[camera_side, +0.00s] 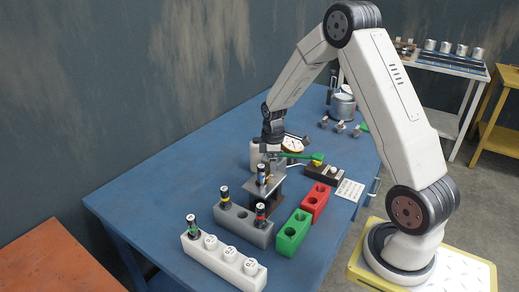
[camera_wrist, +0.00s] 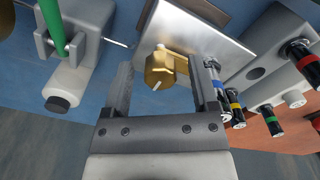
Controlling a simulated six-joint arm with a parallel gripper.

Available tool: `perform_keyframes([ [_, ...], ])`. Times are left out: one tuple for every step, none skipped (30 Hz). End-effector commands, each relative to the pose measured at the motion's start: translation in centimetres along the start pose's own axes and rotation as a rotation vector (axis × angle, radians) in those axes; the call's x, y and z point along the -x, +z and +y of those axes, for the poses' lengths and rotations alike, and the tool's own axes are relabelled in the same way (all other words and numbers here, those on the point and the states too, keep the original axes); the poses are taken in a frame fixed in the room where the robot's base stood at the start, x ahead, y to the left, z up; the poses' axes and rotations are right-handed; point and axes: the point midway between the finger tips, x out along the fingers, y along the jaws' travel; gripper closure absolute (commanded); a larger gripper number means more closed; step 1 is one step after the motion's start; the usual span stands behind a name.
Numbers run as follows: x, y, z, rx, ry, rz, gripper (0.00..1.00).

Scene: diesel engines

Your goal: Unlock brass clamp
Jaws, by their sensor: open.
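The brass clamp (camera_wrist: 160,70) shows in the wrist view as a rounded gold knob with a short pale mark and a flat gold arm, against a grey metal plate (camera_wrist: 198,32). My gripper (camera_wrist: 160,88) is open, one finger to each side of the knob, and does not visibly touch it. In the side view my gripper (camera_side: 271,160) is above the metal stand (camera_side: 266,192) on the blue table. The clamp is too small or hidden to make out there.
A grey block (camera_side: 240,224) with dark colour-banded cylinders, a white block (camera_side: 222,262), a green block (camera_side: 292,233) and a red block (camera_side: 315,202) stand near the metal stand. A green-handled device (camera_side: 305,156) is just behind. The table's left part is clear.

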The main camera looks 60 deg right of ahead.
Motion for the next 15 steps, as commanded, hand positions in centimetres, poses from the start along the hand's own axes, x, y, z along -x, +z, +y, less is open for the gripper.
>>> perform_keyframes([
  [0.01,0.00,0.00,0.000,0.000,0.000,0.31],
  [0.01,0.00,0.00,0.000,0.000,0.000,0.40],
  [0.01,0.00,0.00,0.000,0.000,0.000,0.53],
  [0.01,0.00,0.00,0.000,0.000,0.000,0.63],
  [0.01,0.00,-0.01,0.000,0.000,0.000,0.72],
  [0.02,0.00,-0.01,0.000,0.000,0.000,0.85],
  [0.02,0.00,-0.01,0.000,0.000,0.000,0.94],
  [0.02,0.00,-0.01,0.000,0.000,0.000,1.00],
  [0.02,0.00,-0.01,0.000,0.000,0.000,1.00],
  [0.02,0.00,-0.01,0.000,0.000,0.000,1.00],
  [0.02,0.00,-0.01,0.000,0.000,0.000,1.00],
  [0.03,0.00,-0.01,-0.001,0.000,0.000,1.00],
  [0.03,0.00,-0.01,-0.002,0.000,0.000,1.00],
  [0.03,0.00,-0.01,-0.004,-0.001,0.000,1.00],
  [0.03,0.00,-0.01,-0.007,-0.001,0.000,1.00],
])
